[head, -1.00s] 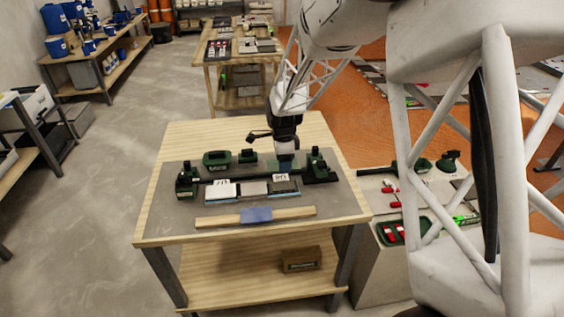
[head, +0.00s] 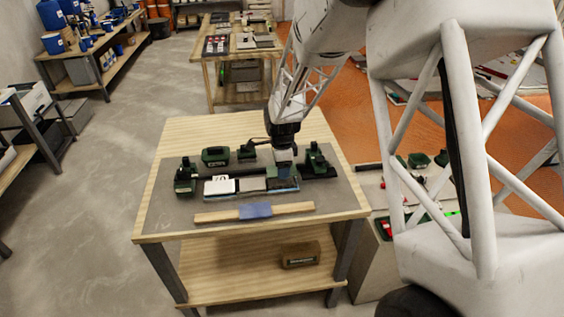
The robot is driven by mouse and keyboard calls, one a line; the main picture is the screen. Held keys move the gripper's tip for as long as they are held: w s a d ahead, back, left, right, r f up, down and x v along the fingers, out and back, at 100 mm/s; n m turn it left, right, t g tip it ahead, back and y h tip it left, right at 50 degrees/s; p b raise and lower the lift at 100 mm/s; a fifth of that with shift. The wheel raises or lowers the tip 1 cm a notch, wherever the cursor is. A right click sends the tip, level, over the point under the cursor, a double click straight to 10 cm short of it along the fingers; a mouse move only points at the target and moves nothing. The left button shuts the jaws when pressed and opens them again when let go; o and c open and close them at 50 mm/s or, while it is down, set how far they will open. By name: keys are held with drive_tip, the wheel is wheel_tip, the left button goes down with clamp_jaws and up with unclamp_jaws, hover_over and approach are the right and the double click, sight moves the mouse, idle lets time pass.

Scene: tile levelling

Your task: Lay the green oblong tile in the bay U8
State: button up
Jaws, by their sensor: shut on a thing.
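My gripper (head: 284,155) is low over the right part of the tile row on the near bench. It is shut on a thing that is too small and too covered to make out. A row of pale and grey tiles (head: 252,185) lies below and in front of it. A white label (head: 219,179) stands at the left of the row, its lettering too small to read surely. The right end of the row, below the gripper, is partly hidden. I cannot pick out the green oblong tile or tell which bay is U8.
Dark green fixtures stand at the left (head: 185,177) and right (head: 316,160) of the row. A green box (head: 215,156) is behind it. A wooden bar with a blue middle (head: 256,211) lies in front. A grey side stand (head: 372,255) is at the right.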

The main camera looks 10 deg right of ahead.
sight(282, 182)
drive_tip(key=shift+f, duration=1.7)
drive_tip(key=shift+f, duration=0.6)
idle(0.9)
drive_tip(key=o, duration=0.9)
drive_tip(key=shift+o, duration=0.2)
drive_tip(key=shift+r, duration=0.1)
drive_tip(key=shift+r, duration=3.9)
